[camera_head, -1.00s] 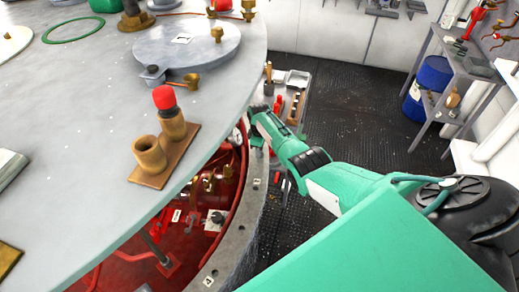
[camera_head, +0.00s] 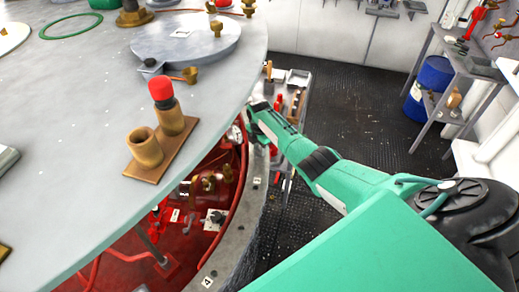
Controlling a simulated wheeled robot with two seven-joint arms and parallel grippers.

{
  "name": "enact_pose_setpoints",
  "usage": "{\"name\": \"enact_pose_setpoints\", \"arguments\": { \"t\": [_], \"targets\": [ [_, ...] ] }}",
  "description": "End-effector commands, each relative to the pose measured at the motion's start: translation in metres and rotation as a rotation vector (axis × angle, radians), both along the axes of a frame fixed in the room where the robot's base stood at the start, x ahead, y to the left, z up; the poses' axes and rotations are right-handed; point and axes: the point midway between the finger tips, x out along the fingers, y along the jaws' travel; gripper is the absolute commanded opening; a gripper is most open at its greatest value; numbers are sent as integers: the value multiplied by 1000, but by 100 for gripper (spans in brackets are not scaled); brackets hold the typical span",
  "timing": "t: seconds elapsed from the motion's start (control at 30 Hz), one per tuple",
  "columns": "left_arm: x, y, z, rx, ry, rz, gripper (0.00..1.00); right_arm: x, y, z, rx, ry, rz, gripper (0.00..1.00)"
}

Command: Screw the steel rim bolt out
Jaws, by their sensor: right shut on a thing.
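My right gripper (camera_head: 254,110) reaches in from the right to the far right edge of the big pale round plate (camera_head: 90,120). The steel rim bolt cannot be made out; that spot is covered by my gripper. My left gripper is not in view.
The plate overhangs a red well (camera_head: 165,245) with brass fittings. A narrow tool bench (camera_head: 292,100) is beyond my gripper. The dark floor (camera_head: 350,100) is clear.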

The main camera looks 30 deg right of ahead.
Motion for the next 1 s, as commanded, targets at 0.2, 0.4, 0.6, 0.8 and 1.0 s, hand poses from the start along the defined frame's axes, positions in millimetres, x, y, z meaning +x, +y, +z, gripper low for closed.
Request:
{"name": "enact_pose_setpoints", "arguments": {
  "t": [0.2, 0.4, 0.6, 0.8, 1.0],
  "targets": [
    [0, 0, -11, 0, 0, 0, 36, -5, 1, -9, 1, 13, 204, 6],
    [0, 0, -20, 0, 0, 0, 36, -5, 1, -9, 3, 14, 382, 6],
    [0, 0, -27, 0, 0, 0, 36, -4, 1, -8, 4, 12, 525, 6],
    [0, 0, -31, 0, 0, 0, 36, -4, 1, -7, 5, 12, 623, 6],
    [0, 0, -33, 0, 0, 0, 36, -4, 1, -7, 5, 13, 672, 6]
  ]
}}
